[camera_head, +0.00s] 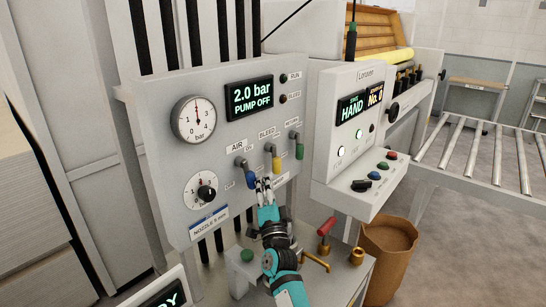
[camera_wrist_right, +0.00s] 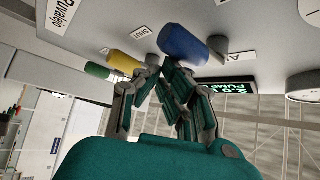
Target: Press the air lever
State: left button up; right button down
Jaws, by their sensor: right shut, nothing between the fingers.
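The air lever (camera_head: 247,174) has a blue handle and sits on the grey panel under the AIR label. It hangs downward. My right gripper (camera_head: 264,186) is shut and empty, just right of and slightly below the blue handle. In the right wrist view the blue handle (camera_wrist_right: 184,46) is close beside the fingertips (camera_wrist_right: 168,72); I cannot tell whether they touch. My left gripper is in neither view.
The yellow bleed lever (camera_head: 277,163) is close by on the right of my gripper, with a green lever (camera_head: 299,150) further right. The display (camera_head: 250,98) reads 2.0 bar, PUMP OFF. Below are a red-handled valve (camera_head: 326,227) and a brown bin (camera_head: 389,248).

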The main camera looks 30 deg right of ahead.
jog(key=shift+s+a+f, duration=0.15)
jog(key=shift+a+f, duration=0.05)
jog(key=shift+a, duration=0.35)
dwell(0.5)
